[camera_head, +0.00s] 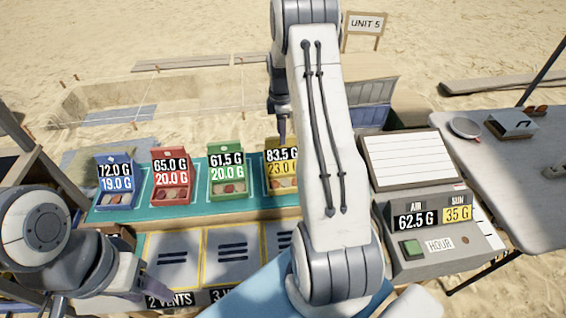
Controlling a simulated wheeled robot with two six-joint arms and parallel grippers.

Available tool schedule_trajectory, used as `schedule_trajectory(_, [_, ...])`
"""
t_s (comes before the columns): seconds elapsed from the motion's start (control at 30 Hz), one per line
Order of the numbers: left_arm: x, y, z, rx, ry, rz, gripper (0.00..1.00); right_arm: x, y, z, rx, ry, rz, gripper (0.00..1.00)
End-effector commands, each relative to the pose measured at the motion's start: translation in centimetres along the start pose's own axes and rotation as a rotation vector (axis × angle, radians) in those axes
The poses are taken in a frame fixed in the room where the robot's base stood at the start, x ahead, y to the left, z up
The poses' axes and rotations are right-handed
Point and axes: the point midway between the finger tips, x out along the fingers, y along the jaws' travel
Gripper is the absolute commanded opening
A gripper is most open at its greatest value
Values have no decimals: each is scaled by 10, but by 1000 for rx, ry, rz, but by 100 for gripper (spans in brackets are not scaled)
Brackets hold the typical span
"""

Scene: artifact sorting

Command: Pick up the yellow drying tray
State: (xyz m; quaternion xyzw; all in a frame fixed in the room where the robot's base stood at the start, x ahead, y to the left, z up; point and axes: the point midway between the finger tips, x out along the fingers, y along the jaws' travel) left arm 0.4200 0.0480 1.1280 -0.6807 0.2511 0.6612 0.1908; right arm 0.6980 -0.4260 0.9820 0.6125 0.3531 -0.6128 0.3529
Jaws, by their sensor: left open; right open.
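The yellow drying tray (275,178) stands at the right end of a row on a teal-topped bench. It reads 83.5 G and 23.0 G and holds small pieces; my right arm hides its right side. My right gripper (283,132) points down just behind and above the tray's top edge, with its fingers partly hidden; it is open and appears empty. My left gripper (128,290) is low at the left, in front of the bench and away from the yellow tray. It is open, with its fingertips hard to make out.
Blue (117,182), red (171,175) and green (227,172) trays stand left of the yellow one. Marked vent panels (231,253) lie in front. A grey scale (436,232) with a green button is at right, beside a grey table (500,185).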

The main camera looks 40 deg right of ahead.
Motion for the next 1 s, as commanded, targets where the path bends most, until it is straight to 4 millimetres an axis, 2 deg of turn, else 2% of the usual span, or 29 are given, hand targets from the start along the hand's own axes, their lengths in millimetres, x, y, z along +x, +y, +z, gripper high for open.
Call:
schedule_trajectory(0.03, [-9, 1, 0, 0, 0, 0, 50, 5, 1, 0, 0, 0, -5, 55])
schedule_trajectory(0.2, [-14, 1, -1, -1, 0, 0, 50, 27, 2, 0, 1, 0, -2, 55])
schedule_trajectory(0.47, [-13, 1, -1, -1, 0, 0, 50, 32, 2, 0, 1, 0, 0, 55])
schedule_trajectory(0.5, [-13, 1, -1, -1, 0, 0, 50, 32, 2, 0, 1, 0, 0, 51])
schedule_trajectory(0.63, [-13, 1, -1, -1, 0, 0, 50, 32, 2, 0, 1, 0, 0, 1])
schedule_trajectory(1.0, [-13, 1, -1, -1, 0, 0, 50, 32, 2, 0, 1, 0, 0, 0])
